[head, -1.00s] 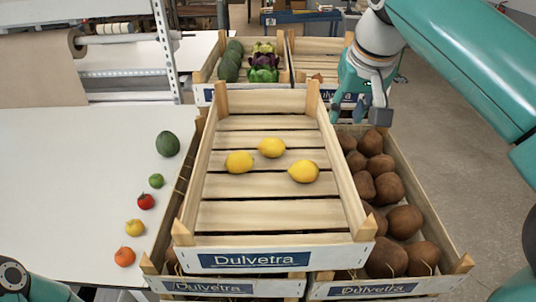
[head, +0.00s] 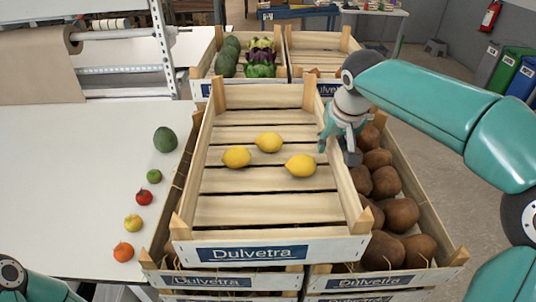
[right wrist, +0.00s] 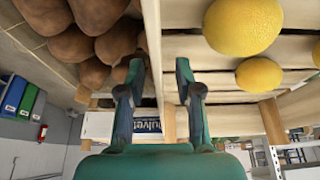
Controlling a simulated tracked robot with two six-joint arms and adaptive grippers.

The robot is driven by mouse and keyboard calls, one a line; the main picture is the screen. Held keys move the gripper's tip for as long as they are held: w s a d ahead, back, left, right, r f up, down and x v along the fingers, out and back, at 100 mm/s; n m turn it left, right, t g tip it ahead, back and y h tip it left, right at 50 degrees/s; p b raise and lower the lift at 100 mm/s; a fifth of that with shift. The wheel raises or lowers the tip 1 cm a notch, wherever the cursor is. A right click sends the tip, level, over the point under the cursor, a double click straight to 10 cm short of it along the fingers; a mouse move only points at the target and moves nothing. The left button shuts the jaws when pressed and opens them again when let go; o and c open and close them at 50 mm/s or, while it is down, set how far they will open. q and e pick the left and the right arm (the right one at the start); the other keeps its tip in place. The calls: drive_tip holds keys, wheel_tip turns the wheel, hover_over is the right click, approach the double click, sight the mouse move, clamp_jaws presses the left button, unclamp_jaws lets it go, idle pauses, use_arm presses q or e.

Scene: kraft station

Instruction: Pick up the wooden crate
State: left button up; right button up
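The wooden crate (head: 267,213) with a blue Dulvetra label lies on top of other crates in the middle of the head view. Three lemons (head: 269,142) rest on its slatted floor. My right gripper (head: 338,152) is at the crate's right side wall. In the right wrist view its two fingers (right wrist: 158,75) are open, with the crate's side wall running between them. I cannot tell whether either finger touches the wood. My left gripper is out of view; only part of my left arm shows at the lower left of the head view.
A crate of brown round produce (head: 398,215) is below right. More crates (head: 318,52) stand behind. Open floor lies to the right.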

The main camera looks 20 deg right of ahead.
drive_tip(key=shift+x, duration=0.85)
clamp_jaws()
drive_tip(key=shift+r, duration=0.15)
